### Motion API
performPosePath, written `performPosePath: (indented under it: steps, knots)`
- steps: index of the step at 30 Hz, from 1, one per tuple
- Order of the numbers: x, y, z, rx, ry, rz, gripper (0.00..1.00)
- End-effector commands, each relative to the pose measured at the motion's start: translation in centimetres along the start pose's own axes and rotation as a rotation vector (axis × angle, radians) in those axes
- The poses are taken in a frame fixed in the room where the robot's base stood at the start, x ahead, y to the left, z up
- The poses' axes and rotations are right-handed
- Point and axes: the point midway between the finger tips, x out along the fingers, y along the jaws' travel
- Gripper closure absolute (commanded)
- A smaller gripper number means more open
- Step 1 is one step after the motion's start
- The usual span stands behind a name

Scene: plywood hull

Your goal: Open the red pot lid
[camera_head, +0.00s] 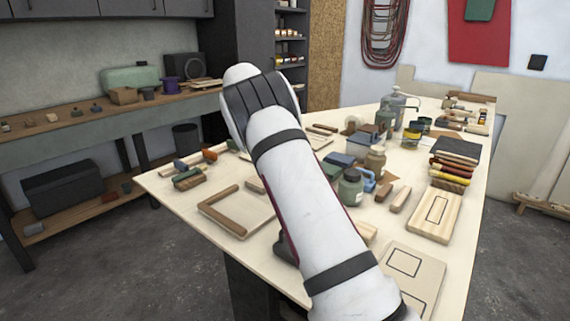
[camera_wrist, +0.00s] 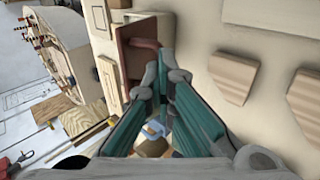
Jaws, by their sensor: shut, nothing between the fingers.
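My gripper (camera_wrist: 162,58) has teal fingers that come together at the tips, with nothing between them. Just beyond the tips, slightly left, is a reddish-brown boxy panel (camera_wrist: 130,62) in a pale frame. A red bar (camera_wrist: 145,43) runs across its upper part close to the fingertips. I cannot tell whether this is the pot lid, or whether the fingers touch it. In the head view my white arm hides my gripper, and no red pot can be made out there.
The plywood-topped workbench (camera_head: 460,200) is crowded with jars, blocks and tools. A dark green jar (camera_head: 350,188) stands just right of my arm. A wooden frame piece (camera_head: 222,210) lies left of it. In the wrist view, pale wooden blocks (camera_wrist: 233,76) are at the right.

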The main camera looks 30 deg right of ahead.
Motion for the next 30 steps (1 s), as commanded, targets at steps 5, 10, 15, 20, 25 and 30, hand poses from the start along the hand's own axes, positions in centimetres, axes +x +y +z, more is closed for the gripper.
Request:
performPosePath:
  steps: [5, 10, 15, 20, 25, 30]
  knots:
    - [1.8, -1.2, 0.0, -0.01, -0.023, 0.023, 1.0]
    - [1.8, -1.3, 0.1, -0.011, -0.024, 0.023, 0.72]
    - [1.7, -1.3, 0.1, -0.013, -0.021, 0.023, 0.72]
    - [1.6, -1.2, 0.1, -0.014, -0.018, 0.021, 0.72]
    - [1.5, -1.3, 0.1, -0.015, -0.017, 0.019, 0.72]
    - [0.8, -1.9, -0.2, -0.014, -0.016, -0.008, 0.72]
